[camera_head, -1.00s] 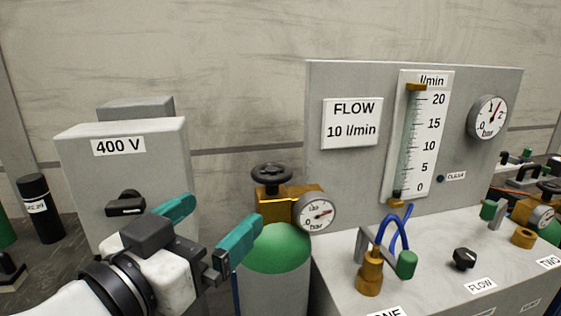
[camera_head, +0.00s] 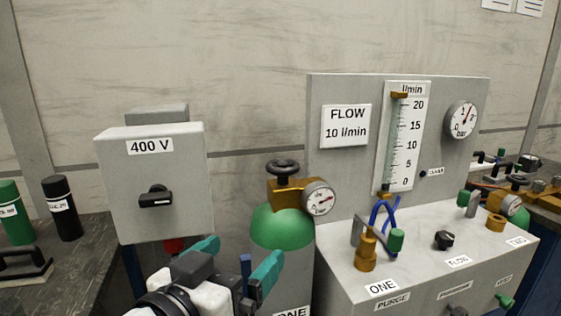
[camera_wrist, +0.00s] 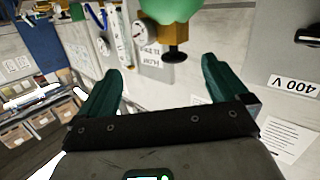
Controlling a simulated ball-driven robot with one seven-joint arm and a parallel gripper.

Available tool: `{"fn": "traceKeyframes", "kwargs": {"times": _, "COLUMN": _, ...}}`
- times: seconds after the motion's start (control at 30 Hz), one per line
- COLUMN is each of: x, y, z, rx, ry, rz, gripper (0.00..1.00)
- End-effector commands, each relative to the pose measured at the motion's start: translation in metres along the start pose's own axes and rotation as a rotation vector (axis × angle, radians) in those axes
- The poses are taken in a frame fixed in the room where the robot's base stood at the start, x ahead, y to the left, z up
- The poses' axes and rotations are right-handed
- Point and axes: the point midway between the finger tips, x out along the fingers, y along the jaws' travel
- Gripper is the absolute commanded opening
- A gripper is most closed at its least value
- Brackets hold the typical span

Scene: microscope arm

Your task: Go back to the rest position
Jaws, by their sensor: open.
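My gripper (camera_head: 236,262) is at the bottom of the head view, with its two teal fingers apart and nothing between them. It is in front of the 400 V box and to the left of the green-topped cylinder (camera_head: 282,228). In the wrist view my gripper (camera_wrist: 163,80) is also open and empty, with the green cylinder top (camera_wrist: 172,8) and its dark valve knob beyond the fingers. No finger is seen touching anything.
The 400 V box (camera_head: 152,195) with a black switch stands left. The flow panel (camera_head: 345,165) and its bench unit (camera_head: 420,262) fill the right. Black (camera_head: 62,208) and green (camera_head: 14,212) bottles stand on the far-left table.

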Motion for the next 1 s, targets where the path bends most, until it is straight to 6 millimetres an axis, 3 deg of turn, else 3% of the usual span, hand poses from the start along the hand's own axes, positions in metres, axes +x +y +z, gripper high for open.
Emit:
{"fn": "traceKeyframes", "kwargs": {"times": 0.27, "x": 0.05, "y": 0.047, "z": 0.066, "rx": -0.112, "ry": -0.187, "rz": 0.014, "gripper": 1.0}}
{"fn": "traceKeyframes", "kwargs": {"times": 0.37, "x": 0.07, "y": 0.078, "z": 0.103, "rx": -0.168, "ry": -0.297, "rz": 0.015, "gripper": 1.0}}
{"fn": "traceKeyframes", "kwargs": {"times": 0.57, "x": 0.092, "y": 0.171, "z": 0.201, "rx": -0.275, "ry": -0.595, "rz": -0.01, "gripper": 1.0}}
{"fn": "traceKeyframes", "kwargs": {"times": 0.67, "x": 0.085, "y": 0.222, "z": 0.247, "rx": -0.308, "ry": -0.753, "rz": -0.04, "gripper": 1.0}}
{"fn": "traceKeyframes", "kwargs": {"times": 0.77, "x": 0.064, "y": 0.273, "z": 0.29, "rx": -0.323, "ry": -0.909, "rz": -0.085, "gripper": 1.0}}
{"fn": "traceKeyframes", "kwargs": {"times": 0.9, "x": 0.016, "y": 0.331, "z": 0.335, "rx": -0.308, "ry": -1.102, "rz": -0.173, "gripper": 1.0}}
{"fn": "traceKeyframes", "kwargs": {"times": 1.0, "x": -0.019, "y": 0.358, "z": 0.355, "rx": -0.285, "ry": -1.2, "rz": -0.24, "gripper": 1.0}}
